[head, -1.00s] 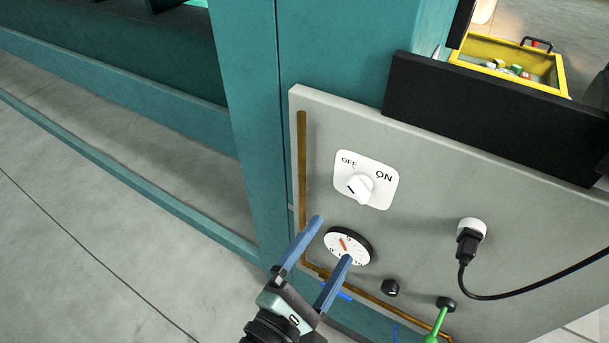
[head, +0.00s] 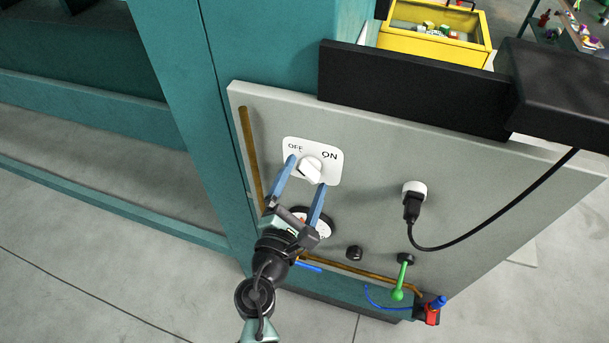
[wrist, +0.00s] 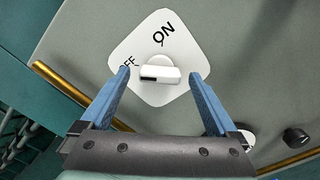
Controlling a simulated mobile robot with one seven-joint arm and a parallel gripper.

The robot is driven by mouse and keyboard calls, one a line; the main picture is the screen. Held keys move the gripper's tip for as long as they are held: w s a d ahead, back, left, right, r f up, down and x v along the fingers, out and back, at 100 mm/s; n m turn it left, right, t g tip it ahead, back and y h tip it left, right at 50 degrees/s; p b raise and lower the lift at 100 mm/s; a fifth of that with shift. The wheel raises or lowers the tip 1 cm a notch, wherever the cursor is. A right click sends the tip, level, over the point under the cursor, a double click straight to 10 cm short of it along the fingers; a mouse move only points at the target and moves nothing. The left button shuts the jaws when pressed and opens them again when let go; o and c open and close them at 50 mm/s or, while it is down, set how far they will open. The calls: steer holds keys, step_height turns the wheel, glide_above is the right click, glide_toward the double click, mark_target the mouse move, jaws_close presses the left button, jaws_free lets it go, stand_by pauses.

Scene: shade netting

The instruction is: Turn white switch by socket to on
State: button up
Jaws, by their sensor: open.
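The white switch is a rotary knob (head: 310,169) on a white plate (head: 333,172) marked OFF and ON, on a grey panel. In the wrist view the knob (wrist: 160,74) has a dark mark on its left end, which lies toward the OFF label. My gripper (head: 307,171) is open, with its blue fingers on either side of the knob. In the wrist view the fingers (wrist: 160,72) flank the knob with gaps on both sides. The socket with a black plug (head: 412,202) is to the right on the panel.
A round dial (head: 325,231) sits below the switch, partly behind my gripper. A small black knob (head: 354,253) and a green lever (head: 401,280) are lower right. A black cable (head: 500,218) runs from the plug. A brown pipe (head: 252,160) borders the panel's left.

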steer(key=shift+w, duration=0.2)
steer(key=shift+c, duration=0.2)
steer(key=c, duration=1.3)
steer(key=shift+c, duration=0.2)
